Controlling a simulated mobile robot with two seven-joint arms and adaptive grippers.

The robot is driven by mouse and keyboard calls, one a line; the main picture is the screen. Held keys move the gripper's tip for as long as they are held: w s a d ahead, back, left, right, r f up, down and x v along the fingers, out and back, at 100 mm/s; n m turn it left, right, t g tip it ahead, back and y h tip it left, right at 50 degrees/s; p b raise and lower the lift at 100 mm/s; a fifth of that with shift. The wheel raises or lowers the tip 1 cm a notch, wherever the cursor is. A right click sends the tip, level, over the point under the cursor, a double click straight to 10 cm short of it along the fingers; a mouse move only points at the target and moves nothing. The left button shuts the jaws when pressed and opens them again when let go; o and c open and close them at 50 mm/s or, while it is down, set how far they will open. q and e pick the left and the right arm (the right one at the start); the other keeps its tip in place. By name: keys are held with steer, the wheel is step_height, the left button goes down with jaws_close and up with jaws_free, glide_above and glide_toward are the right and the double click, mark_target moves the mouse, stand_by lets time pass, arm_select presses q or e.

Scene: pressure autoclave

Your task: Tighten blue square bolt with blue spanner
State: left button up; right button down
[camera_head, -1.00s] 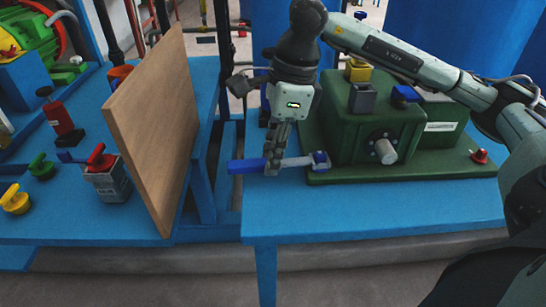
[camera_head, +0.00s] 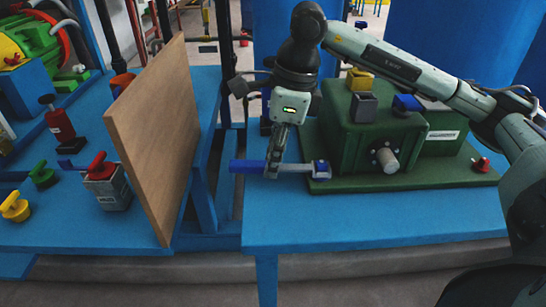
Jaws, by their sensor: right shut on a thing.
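My right gripper (camera_head: 272,172) points down at the left part of the right blue table. It is shut on the blue spanner (camera_head: 247,166), which lies level, its blue handle sticking out to the left. The spanner's grey end reaches right to the blue square bolt (camera_head: 320,168) at the front left corner of the green machine's base plate. The spanner head appears to be at the bolt; whether it fully encloses it is too small to tell. My left gripper is not in view.
The green machine (camera_head: 362,140) stands right of the gripper, with a grey shaft on its front. A wooden board (camera_head: 155,140) stands upright to the left. The right blue table (camera_head: 400,220) is clear in front. A red knob (camera_head: 480,165) sits on the base plate.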

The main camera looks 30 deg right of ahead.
steer(key=shift+r+p, duration=1.75)
steer(key=shift+r, duration=0.8)
